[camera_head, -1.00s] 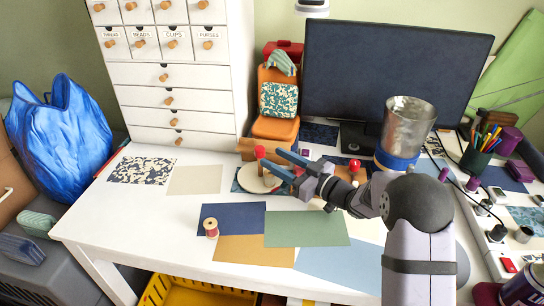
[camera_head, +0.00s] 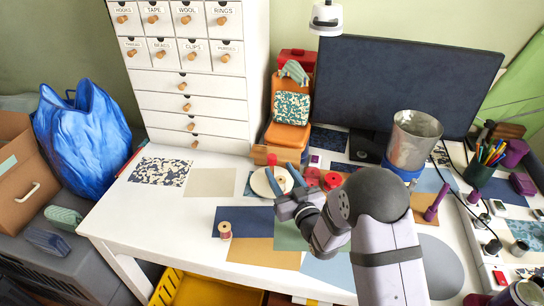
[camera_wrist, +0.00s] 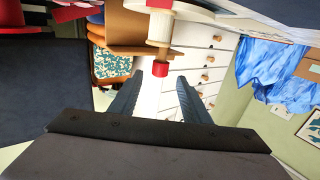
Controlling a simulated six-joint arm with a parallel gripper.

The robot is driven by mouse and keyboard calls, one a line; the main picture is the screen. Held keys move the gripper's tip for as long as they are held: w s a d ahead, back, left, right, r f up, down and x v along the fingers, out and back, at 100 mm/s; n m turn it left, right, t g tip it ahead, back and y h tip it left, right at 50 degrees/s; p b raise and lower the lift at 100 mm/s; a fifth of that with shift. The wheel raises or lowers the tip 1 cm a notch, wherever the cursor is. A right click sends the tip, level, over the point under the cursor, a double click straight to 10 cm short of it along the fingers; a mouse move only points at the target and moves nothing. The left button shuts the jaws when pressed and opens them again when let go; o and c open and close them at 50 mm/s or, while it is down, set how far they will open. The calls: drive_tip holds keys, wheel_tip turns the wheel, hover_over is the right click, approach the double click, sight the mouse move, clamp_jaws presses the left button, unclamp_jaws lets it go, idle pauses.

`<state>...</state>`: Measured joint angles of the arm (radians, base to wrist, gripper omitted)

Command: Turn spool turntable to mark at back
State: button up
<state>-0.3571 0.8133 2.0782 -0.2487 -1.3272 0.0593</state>
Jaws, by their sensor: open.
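The spool turntable (camera_head: 258,186) is a pale round disc near the back of the white table, partly hidden by my gripper. An upright handle with a red top (camera_head: 272,159) stands at its back; in the wrist view it is a wooden post with a red end (camera_wrist: 160,69). My gripper (camera_head: 280,167) is open, its blue fingers pointing toward the back of the table. In the wrist view, the red end lies in line with the gap between the fingertips (camera_wrist: 158,84). Contact cannot be told. I cannot make out the mark.
Red spools (camera_head: 312,176) stand just right of the turntable. A metal can (camera_head: 414,140) is at the right, before the monitor (camera_head: 405,80).

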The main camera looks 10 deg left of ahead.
sight(274, 162)
drive_tip(key=shift+p+x, duration=0.6)
drive_tip(key=shift+x, duration=3.05)
clamp_jaws()
